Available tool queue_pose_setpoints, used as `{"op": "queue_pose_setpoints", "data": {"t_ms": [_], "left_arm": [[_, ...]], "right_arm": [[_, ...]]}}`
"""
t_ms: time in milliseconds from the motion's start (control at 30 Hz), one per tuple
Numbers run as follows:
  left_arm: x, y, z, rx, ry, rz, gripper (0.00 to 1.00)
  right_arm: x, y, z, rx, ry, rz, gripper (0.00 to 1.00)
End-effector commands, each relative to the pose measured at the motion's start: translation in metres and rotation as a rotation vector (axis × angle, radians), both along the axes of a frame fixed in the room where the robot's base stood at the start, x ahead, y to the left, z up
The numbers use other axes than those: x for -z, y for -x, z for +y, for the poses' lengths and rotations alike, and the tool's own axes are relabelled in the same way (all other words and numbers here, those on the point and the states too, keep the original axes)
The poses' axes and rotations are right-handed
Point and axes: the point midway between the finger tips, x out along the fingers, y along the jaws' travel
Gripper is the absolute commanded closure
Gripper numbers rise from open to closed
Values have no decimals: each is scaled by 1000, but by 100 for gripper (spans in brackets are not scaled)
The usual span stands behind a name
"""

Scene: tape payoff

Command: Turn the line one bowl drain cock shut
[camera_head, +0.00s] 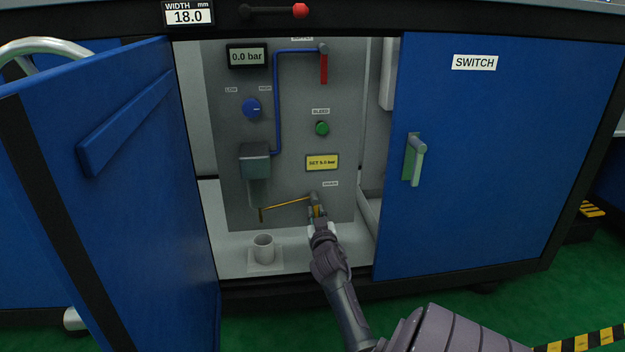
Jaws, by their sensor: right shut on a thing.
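The drain cock (314,197) sits low on the grey panel, just left of and below the DRAIN label (330,183). A thin yellow line (285,205) runs from it to the left, to below the grey filter bowl (253,193). My right gripper (317,213) reaches up into the open cabinet and is shut on the cock's yellow handle. The fingers hide much of the handle, so its exact angle is hard to tell. My left gripper is not in view.
An open blue door (115,190) stands on the left; a closed blue door marked SWITCH (490,150) is on the right. A white cup (263,247) stands on the cabinet floor. Above are a 0.0 bar gauge (248,56), blue knob (252,108), green button (322,128) and red lever (324,68).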

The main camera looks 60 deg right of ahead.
Motion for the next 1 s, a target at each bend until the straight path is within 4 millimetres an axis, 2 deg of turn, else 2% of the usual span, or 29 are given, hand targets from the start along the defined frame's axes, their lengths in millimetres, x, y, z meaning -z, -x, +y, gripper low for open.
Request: {"op": "queue_pose_setpoints", "data": {"t_ms": [300, 833, 867, 1000], "left_arm": [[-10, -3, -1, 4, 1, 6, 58], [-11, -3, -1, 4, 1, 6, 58], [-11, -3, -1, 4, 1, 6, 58], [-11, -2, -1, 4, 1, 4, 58]], "right_arm": [[1, -3, 2, 0, -78, -85, 100], [2, -3, 2, 0, -92, -103, 100], [2, -3, 2, 0, -93, -104, 82], [1, -3, 2, 0, -91, -102, 58]]}}
